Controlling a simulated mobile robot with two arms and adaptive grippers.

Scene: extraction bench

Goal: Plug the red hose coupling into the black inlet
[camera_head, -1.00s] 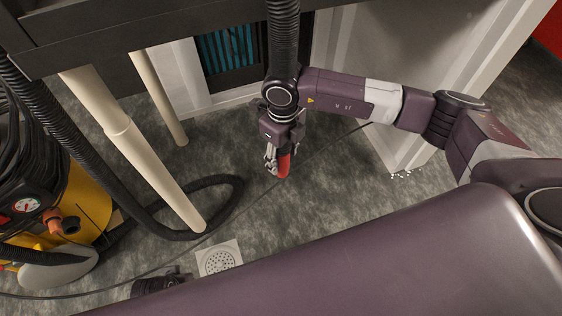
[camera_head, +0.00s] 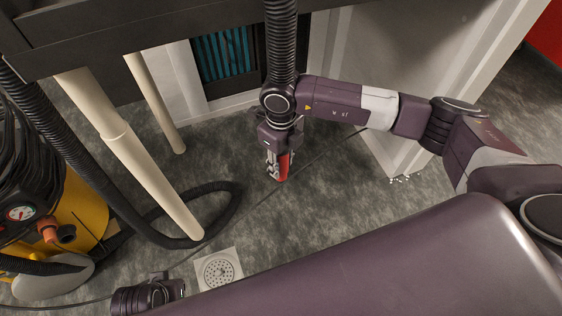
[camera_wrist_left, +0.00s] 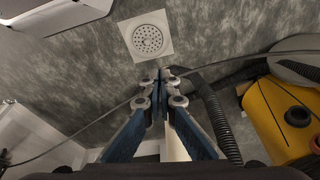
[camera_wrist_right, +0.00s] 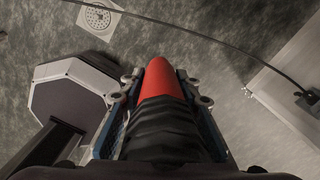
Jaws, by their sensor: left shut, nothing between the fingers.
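The red hose coupling (camera_head: 283,166) sits on the end of a black ribbed hose (camera_head: 281,40) that hangs from the bench. My right gripper (camera_head: 278,170) is shut around it; the coupling points down, above the floor. In the right wrist view the red coupling (camera_wrist_right: 162,80) shows between the fingers (camera_wrist_right: 160,88). A round black opening (camera_wrist_left: 298,116), which looks like the black inlet, shows on the yellow machine in the left wrist view, apart from the coupling. My left gripper (camera_wrist_left: 161,85) is shut and empty; in the head view only part of its wrist shows at bottom left.
The yellow machine (camera_head: 88,215) with a gauge and an orange-red fitting (camera_head: 48,229) stands at left. A thick hose (camera_head: 222,212) loops on the floor around cream bench legs (camera_head: 150,165). A floor drain (camera_head: 218,270) lies near my body. A thin cable crosses the floor.

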